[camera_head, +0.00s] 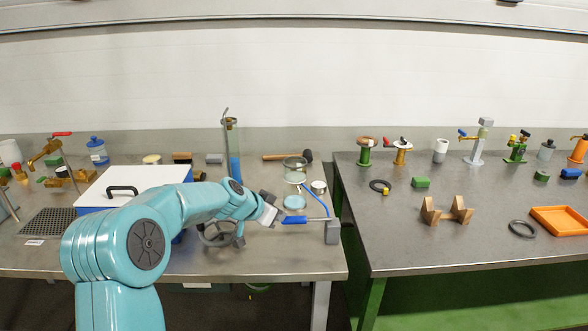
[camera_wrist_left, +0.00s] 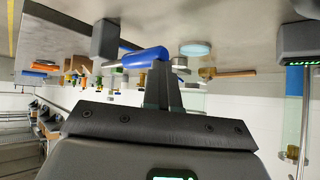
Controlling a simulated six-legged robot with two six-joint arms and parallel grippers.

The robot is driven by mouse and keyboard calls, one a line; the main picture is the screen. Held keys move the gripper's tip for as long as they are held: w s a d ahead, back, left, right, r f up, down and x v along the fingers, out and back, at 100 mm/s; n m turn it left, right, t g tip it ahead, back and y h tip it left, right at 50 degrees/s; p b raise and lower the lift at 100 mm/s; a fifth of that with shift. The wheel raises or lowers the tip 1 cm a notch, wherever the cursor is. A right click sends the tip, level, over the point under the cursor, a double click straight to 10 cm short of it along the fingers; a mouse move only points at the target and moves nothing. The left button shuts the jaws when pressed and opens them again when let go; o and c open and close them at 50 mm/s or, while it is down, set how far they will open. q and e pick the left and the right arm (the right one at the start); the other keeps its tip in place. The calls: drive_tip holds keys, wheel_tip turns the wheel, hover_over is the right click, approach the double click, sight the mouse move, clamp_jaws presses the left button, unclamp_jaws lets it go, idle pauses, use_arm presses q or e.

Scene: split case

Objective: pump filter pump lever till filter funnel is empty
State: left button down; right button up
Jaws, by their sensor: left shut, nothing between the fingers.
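The pump lever has a blue handle (camera_head: 294,220) on a thin rod that runs right to a grey block (camera_head: 333,232) at the bench's front right. My left gripper (camera_head: 274,214) is shut and empty, its tips close to the free left end of the handle. In the left wrist view, the shut fingers (camera_wrist_left: 162,70) overlap the blue handle (camera_wrist_left: 140,57); whether they touch it, I cannot tell. A clear glass vessel (camera_head: 295,170), perhaps the funnel, stands behind; its contents are not clear. My right gripper is not in view.
A pale blue disc (camera_head: 295,202) and a small white pot (camera_head: 319,187) lie behind the lever. A tall cylinder with blue liquid (camera_head: 235,165) stands behind my arm. A white-lidded case (camera_head: 150,178) is at left. A gap separates the right bench (camera_head: 400,235).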

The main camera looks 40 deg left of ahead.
use_arm(q)
drive_tip(key=r+p, duration=0.2)
drive_tip(key=r, duration=0.1)
drive_tip(key=r+p, duration=0.1)
drive_tip(key=r, duration=0.1)
drive_tip(key=shift+w+d, duration=0.2)
drive_tip(key=shift+w, duration=0.15)
drive_tip(key=shift+f, duration=0.1)
drive_tip(key=shift+s+a+f+b, duration=0.1)
drive_tip(key=shift+s+f+b, duration=0.05)
drive_tip(key=shift+f+b, duration=1.85)
drive_tip(key=shift+s+f+b, duration=0.1)
drive_tip(key=shift+f+b, duration=1.45)
drive_tip(key=shift+b, duration=0.8)
wheel_tip(320, 180, up, 7)
drive_tip(key=p, duration=0.5)
drive_tip(key=shift+w+d+r, duration=0.15)
drive_tip(key=shift+w+d, duration=0.05)
drive_tip(key=shift+w, duration=0.15)
